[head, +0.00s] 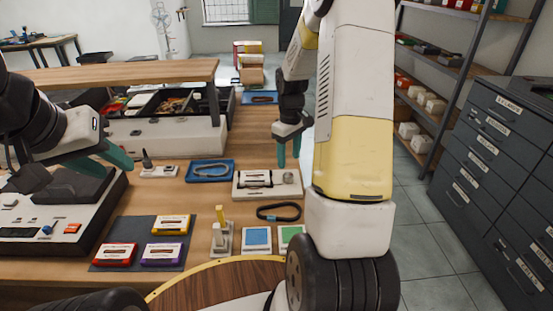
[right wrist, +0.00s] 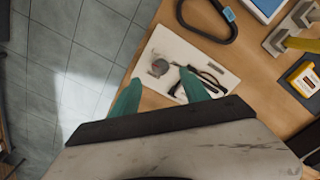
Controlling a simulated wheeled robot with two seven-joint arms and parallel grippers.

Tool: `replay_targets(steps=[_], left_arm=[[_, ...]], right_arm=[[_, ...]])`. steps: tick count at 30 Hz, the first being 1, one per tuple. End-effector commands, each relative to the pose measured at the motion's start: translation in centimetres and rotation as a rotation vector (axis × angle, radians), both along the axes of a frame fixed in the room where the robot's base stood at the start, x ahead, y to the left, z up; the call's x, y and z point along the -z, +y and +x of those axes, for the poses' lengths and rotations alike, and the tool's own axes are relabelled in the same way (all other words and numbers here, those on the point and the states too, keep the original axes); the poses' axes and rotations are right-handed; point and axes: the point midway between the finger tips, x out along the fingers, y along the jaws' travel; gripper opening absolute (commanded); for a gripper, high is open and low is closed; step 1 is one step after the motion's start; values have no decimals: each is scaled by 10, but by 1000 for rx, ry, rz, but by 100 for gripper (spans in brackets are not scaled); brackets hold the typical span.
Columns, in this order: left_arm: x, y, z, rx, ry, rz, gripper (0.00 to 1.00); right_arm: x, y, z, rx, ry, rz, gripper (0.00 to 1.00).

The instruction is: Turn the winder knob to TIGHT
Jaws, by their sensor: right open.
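The winder appears to be the white board (head: 262,195) on the table, right of centre in the head view. In the right wrist view this board (right wrist: 215,90) carries a round grey knob (right wrist: 158,68) and a dark looped part beside it. The knob's marks are too small to read. My right gripper (head: 288,152) is open and empty above the far right of the board. In the right wrist view its teal fingertips (right wrist: 160,92) are apart, just short of the knob. My left gripper (head: 108,156) is over the grey-white device at left; its jaw gap is unclear.
A dark belt loop (head: 279,211) lies in front of the board. A blue tray (head: 210,171), a stand with a yellow post (head: 221,238), and cassettes on a dark mat (head: 130,228) are nearby. Drawer cabinets (head: 500,165) stand right, beyond a tiled aisle.

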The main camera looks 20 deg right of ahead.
Motion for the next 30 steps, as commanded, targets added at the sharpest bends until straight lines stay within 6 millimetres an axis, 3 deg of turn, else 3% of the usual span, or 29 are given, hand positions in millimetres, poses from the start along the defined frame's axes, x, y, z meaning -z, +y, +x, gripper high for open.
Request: replay_targets(steps=[12, 23, 24, 30], left_arm=[[0, 0, 0, 0, 0, 0, 36], [0, 0, 0, 0, 0, 0, 36], [0, 0, 0, 0, 0, 0, 36], [0, 0, 0, 0, 0, 0, 36]], right_arm=[[61, 0, -1, 2, 2, 1, 54], [69, 0, -1, 3, -1, 0, 54], [69, 0, -1, 3, -1, 0, 52], [69, 0, -1, 3, -1, 0, 13]])
